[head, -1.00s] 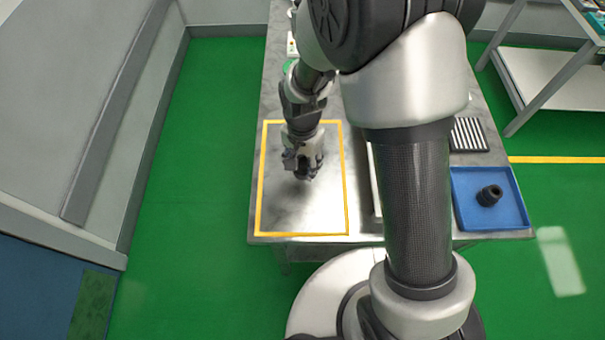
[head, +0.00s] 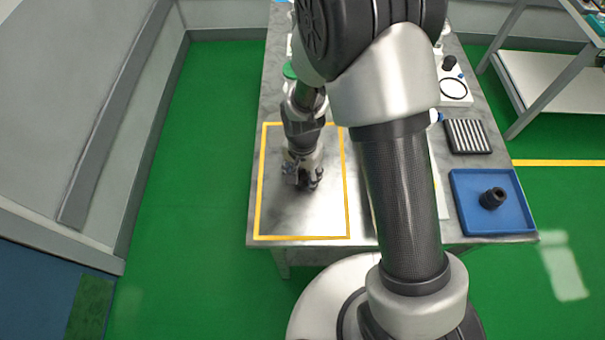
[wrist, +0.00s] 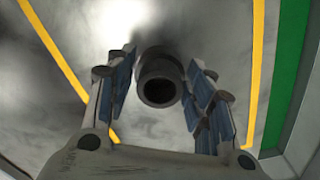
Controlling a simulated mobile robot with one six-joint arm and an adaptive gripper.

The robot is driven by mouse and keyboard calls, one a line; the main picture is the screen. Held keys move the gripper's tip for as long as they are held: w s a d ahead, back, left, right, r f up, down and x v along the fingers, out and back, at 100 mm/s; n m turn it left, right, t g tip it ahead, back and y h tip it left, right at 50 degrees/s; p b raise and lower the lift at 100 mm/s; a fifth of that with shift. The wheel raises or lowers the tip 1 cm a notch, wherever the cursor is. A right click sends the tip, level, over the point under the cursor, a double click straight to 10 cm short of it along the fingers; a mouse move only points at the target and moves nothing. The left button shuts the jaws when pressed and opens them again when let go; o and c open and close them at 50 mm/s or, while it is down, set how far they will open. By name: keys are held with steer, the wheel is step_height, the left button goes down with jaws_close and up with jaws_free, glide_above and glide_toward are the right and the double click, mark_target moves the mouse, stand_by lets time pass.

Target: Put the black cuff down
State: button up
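The black cuff (wrist: 160,80) is in the wrist view, a short dark tube with its round open end facing the camera. It stands between the two fingers of my gripper (wrist: 163,62), inside the yellow outline on the metal table. The fingers are spread to either side of it; a narrow gap shows on the left, a smaller one on the right. In the head view my gripper (head: 304,184) is low over the outlined area (head: 300,222), and its fingers mostly hide the cuff.
A blue tray (head: 464,218) at the table's right holds another black ringed part (head: 492,198). A black striped rack (head: 467,136) lies behind it. The front of the outlined area is bare. My arm hides the table's middle.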

steer(key=shift+o, duration=1.2)
steer(key=shift+r, duration=0.1)
steer(key=s+d+r+n+t+p, duration=0.1)
steer(key=d+r+p, duration=0.25)
steer(key=r, duration=1.75)
steer(key=s+d+r+n+t, duration=0.1)
steer(key=s+d+r+n, duration=0.1)
steer(key=s+d+r, duration=0.2)
steer(key=s+d+r+n+t, duration=0.2)
steer(key=s+d+r, duration=0.3)
steer(key=s+r, duration=0.4)
steer(key=s+n, duration=0.1)
steer(key=s, duration=0.1)
steer(key=shift+s+r+t, duration=0.2)
steer(key=shift+s+t, duration=0.1)
steer(key=shift+s, duration=0.1)
steer(key=shift+d, duration=0.1)
steer(key=shift+f+b, duration=1.2)
steer(key=shift+b, duration=0.05)
